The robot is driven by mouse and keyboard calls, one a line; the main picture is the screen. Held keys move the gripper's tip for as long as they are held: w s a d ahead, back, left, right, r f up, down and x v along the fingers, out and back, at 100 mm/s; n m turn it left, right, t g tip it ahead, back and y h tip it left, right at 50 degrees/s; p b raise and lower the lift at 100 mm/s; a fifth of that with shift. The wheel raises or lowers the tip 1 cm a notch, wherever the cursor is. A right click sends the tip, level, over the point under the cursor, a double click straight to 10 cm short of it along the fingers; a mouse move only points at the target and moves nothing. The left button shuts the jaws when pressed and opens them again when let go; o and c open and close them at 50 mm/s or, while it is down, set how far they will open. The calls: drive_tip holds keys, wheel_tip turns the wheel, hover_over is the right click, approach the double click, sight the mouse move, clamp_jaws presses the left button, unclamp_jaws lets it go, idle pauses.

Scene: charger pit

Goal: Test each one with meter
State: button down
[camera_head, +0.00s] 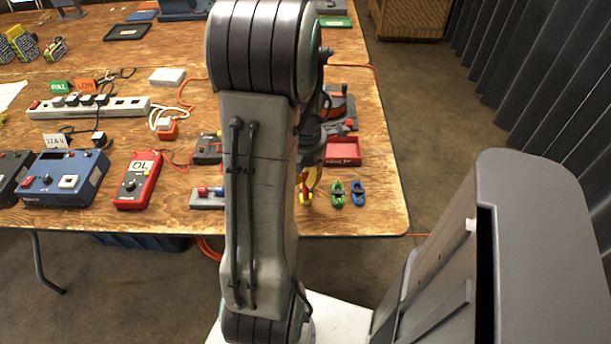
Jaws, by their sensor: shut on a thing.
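A red meter (138,182) lies on the wooden table at the front left, with "OL" on its display. A blue box (64,180) with a white socket and a "12.6 V" card stands left of it. A white power strip (95,107) with several black plugs lies behind them. Green "FULL" (58,87) and orange "LOW" (86,86) cards stand behind the strip. My gripper (311,172) is mostly hidden behind my arm, near the table's right front. It is shut on a small red-and-yellow thing (308,186), partly hidden, whose kind I cannot tell.
Green (337,194) and blue (358,193) clip-like pieces lie right of my gripper. A red tray (344,151) is behind them. A black box (207,149) and a grey block (206,199) lie left of my arm. Yellow packs (22,43) stand at the far left.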

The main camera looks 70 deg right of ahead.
drive_tip(key=shift+f, duration=0.3)
idle(0.5)
drive_tip(key=c, duration=0.8)
unclamp_jaws()
drive_tip(key=shift+c, duration=0.2)
drive_tip(key=shift+r, duration=0.2)
drive_tip(key=shift+r+p, duration=2.85)
drive_tip(key=shift+r, duration=0.8)
